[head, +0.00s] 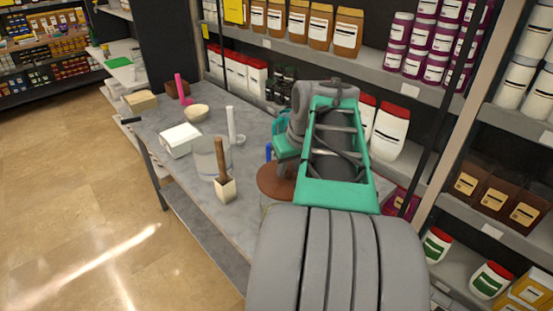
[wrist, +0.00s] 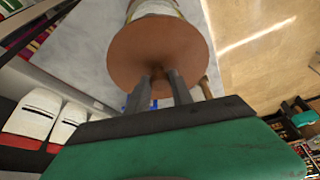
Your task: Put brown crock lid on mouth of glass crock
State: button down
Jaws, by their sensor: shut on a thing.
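The brown crock lid (wrist: 130,55) is a round disc with a small knob, seen in the wrist view. My gripper (wrist: 160,78) is shut on its knob. In the head view the lid (head: 270,184) is partly hidden by my arm, above the right part of the grey table. A pale, clear-sided vessel (wrist: 155,8) shows behind the lid in the wrist view, probably the glass crock. The lid hides its mouth, so I cannot tell whether they touch. Another clear cylinder (head: 207,160) stands farther left in the head view.
On the grey table (head: 180,200) stand a pale square holder (head: 226,191) with a brown handle, a white box (head: 180,140), a cream bowl (head: 196,113) and a white upright tool (head: 231,125). Shelves with bottles and bags (head: 390,130) run behind. Open floor (head: 70,200) lies left.

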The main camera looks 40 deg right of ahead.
aim_at(289, 181)
jog(key=shift+w+a+f+b, duration=0.1)
jog(key=shift+w+f+b, duration=0.05)
jog(key=shift+f+b, duration=2.85)
jog(key=shift+f, duration=1)
jog(key=c, duration=1.1)
grip_release()
jog(key=shift+o, duration=0.2)
jog(key=shift+r, duration=0.1)
jog(key=v, duration=0.7)
jog(key=shift+s+a+r, duration=0.1)
jog(key=shift+s+r, duration=0.15)
jog(key=shift+r, duration=0.05)
jog(key=w+a+f+n+y, duration=0.1)
jog(key=w+a+f, duration=0.15)
jog(key=a, duration=0.45)
jog(key=w+a+f+n, duration=0.1)
jog(key=a+f, duration=0.2)
jog(key=a, duration=0.5)
jog(key=s+a+f+n, duration=0.1)
jog(key=s+a+f, duration=0.3)
jog(key=a+f, duration=0.3)
jog(key=a, duration=0.4)
jog(key=shift+f+n+g, duration=0.3)
jog(key=shift+f, duration=0.05)
